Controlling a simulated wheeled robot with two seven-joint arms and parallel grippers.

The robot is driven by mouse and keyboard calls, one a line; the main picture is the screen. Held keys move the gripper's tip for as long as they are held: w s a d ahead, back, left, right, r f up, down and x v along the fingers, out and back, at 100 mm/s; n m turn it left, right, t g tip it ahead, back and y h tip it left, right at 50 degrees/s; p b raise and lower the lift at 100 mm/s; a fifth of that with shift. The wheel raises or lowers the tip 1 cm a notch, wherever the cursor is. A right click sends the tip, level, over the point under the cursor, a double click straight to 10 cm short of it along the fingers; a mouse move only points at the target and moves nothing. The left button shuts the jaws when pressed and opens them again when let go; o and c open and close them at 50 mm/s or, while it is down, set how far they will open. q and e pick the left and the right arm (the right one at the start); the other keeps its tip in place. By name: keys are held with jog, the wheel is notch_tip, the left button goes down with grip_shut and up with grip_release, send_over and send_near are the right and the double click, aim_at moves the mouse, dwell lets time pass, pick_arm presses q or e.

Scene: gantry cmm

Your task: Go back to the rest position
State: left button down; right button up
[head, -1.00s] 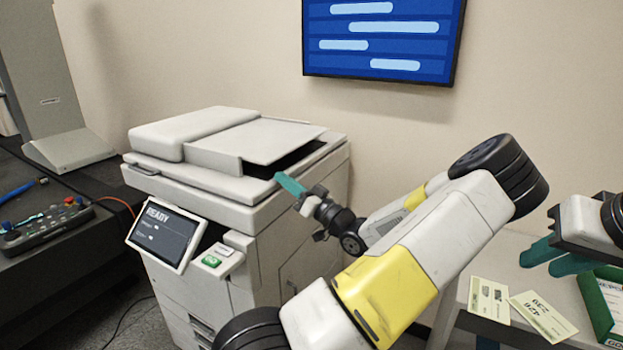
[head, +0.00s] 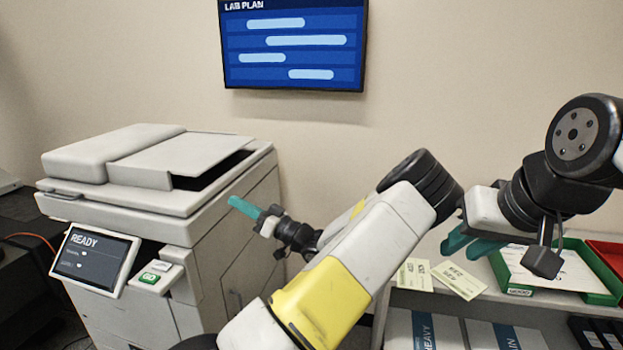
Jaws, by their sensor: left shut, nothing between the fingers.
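My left gripper (head: 241,207) has teal fingers, shut and empty, in front of the right side of the copier. Its white and yellow arm reaches up from the bottom centre and folds over at a black elbow. My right gripper (head: 467,247) comes in from the right. Its two teal fingers are apart, with nothing seen between them, above the back of a shelf unit.
A grey copier (head: 160,213) with a READY screen (head: 95,258) stands at left. The shelf unit (head: 440,300) at right holds two paper cards (head: 458,281), a green tray (head: 590,297) with a sheet, and a red tray (head: 612,254). A wall screen (head: 293,45) hangs behind.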

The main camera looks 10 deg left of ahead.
pick_arm(q)
jog(key=s+a+f+g+h, duration=0.1)
jog(key=s+f+g+h, duration=0.25)
jog(key=s, duration=0.25)
jog(key=s+f+g+h, duration=0.2)
jog(key=s+g+h, duration=0.2)
jog(key=s+h, duration=0.15)
jog(key=s+d+m+t+h, duration=0.1)
jog(key=s+d+m+h, duration=0.2)
jog(key=s+d+h, duration=0.35)
jog(key=s+d+r+m+t+h, duration=0.2)
jog(key=d+r+m+t+h, duration=0.2)
jog(key=d+r, duration=0.3)
jog(key=s+d+r+m+t+h, duration=0.3)
jog(key=d+r+m+t+h, duration=0.1)
jog(key=d+r, duration=0.3)
notch_tip(320, 180, up, 2)
jog(key=shift+s+r+m+t, duration=0.15)
jog(key=shift+s+m+t, duration=0.25)
jog(key=shift+m, duration=0.3)
